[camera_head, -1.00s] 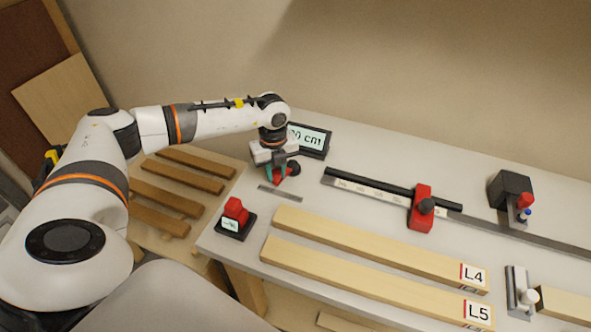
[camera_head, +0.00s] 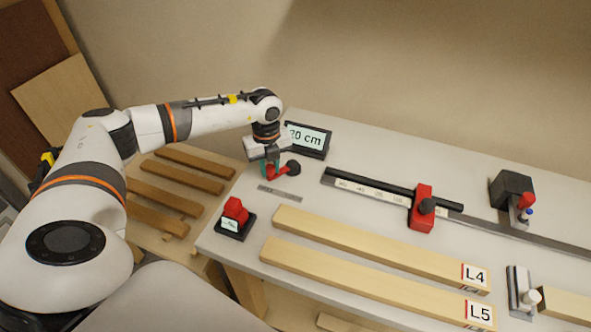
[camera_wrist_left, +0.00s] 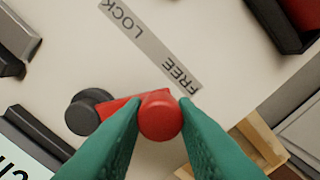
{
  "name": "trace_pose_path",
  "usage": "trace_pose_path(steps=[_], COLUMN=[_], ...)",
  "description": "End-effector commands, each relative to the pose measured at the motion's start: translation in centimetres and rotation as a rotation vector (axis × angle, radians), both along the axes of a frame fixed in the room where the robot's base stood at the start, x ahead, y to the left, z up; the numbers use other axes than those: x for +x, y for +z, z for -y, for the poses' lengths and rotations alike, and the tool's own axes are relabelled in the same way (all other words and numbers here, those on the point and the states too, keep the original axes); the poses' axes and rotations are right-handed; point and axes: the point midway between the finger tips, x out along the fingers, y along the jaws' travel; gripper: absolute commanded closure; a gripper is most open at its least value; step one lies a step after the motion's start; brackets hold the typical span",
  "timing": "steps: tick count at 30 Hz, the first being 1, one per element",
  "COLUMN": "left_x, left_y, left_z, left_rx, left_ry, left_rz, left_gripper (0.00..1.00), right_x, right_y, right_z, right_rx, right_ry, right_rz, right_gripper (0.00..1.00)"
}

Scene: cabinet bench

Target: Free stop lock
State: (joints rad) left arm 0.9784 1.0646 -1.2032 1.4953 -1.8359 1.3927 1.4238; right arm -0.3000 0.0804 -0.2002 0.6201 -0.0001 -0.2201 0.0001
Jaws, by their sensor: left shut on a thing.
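The stop lock is a red lever (camera_head: 283,173) on a black round pivot (camera_head: 293,167) at the bench's left end. In the left wrist view the red lever arm (camera_wrist_left: 118,108) runs from the black pivot (camera_wrist_left: 90,112) to a round red knob (camera_wrist_left: 160,116). The knob is beside the FREE end of the grey LOCK/FREE label (camera_wrist_left: 150,45); the label also shows in the head view (camera_head: 280,194). My left gripper (camera_head: 271,169) is shut on the red knob with its teal fingers on both sides. My right gripper is not in view.
A display reading in cm (camera_head: 308,139) stands behind the lever, partly hidden by my wrist. A red switch block (camera_head: 235,217) is at the front left. A rail with a red stop (camera_head: 422,210) and beams L4 (camera_head: 370,245) and L5 (camera_head: 360,280) lie to the right.

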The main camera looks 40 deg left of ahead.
Motion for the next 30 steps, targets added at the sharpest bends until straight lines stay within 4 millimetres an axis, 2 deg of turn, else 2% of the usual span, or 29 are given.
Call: trace_pose_path(steps=[17, 18, 22, 30], left_x=[0.17, 0.17, 0.18, 0.20], left_y=[-0.02, -0.01, 0.00, 0.08], left_z=[-0.73, -0.73, -0.70, -0.63], left_rx=[0.003, 0.003, 0.001, 0.001], left_ry=[0.001, 0.001, 0.001, 0.000], left_rz=[-0.001, -0.001, 0.000, 0.001], left_gripper=[0.81, 0.68, 0.49, 0.49], right_x=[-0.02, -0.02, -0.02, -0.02], right_y=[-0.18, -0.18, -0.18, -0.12], right_z=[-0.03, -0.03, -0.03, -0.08], right_rx=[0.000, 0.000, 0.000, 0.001], right_ry=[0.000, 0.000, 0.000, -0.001], right_rz=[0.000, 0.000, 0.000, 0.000], right_gripper=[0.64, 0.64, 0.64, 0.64])
